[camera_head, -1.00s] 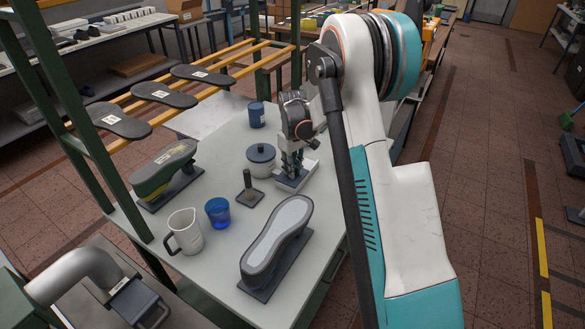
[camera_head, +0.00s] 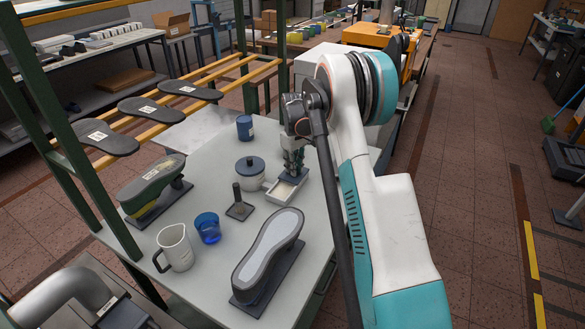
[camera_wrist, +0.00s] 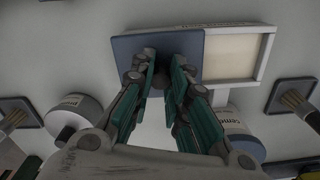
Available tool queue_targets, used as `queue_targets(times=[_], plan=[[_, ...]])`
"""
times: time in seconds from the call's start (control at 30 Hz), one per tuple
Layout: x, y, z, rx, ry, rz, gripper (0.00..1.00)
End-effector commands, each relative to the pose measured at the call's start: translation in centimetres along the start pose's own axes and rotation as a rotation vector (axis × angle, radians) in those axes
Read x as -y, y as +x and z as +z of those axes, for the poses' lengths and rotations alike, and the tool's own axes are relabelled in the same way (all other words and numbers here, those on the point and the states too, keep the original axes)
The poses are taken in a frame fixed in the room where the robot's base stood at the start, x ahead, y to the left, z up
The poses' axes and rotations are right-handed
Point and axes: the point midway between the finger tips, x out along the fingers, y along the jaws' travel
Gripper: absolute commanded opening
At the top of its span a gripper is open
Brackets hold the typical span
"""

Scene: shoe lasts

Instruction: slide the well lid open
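The well (camera_head: 283,190) is a small white box on the table in the head view, its near part uncovered. Its dark blue-grey lid (camera_head: 293,176) lies over the far part. In the wrist view the lid (camera_wrist: 215,48) is a dark square at the upper middle, and the white-rimmed well (camera_wrist: 268,55) shows a pale, uncovered inside to its right. My gripper (camera_head: 293,167) points down onto the lid. In the wrist view its green-padded fingers (camera_wrist: 164,70) stand close on both sides of a dark knob on the lid; they look shut on it, though contact is partly hidden.
A shoe last (camera_head: 268,250) lies nearer. A blue cup (camera_head: 208,228), white jug (camera_head: 175,248) and blue tin (camera_head: 245,127) stand further left and behind.

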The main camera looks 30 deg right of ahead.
Motion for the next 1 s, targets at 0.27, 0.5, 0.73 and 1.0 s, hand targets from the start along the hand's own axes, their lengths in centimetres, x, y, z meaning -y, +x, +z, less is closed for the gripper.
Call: queue_targets(times=[0.27, 0.5, 0.73, 1.0], plan=[[-0.2, -0.1, -0.1, -0.004, 0.002, 0.005, 0.38], [-0.2, -0.5, -0.1, -0.003, 0.001, 0.004, 0.38], [-0.2, -4.1, -0.1, -0.003, 0.002, 0.004, 0.38], [-0.2, -9.4, -0.1, -0.003, 0.002, 0.005, 0.38]])
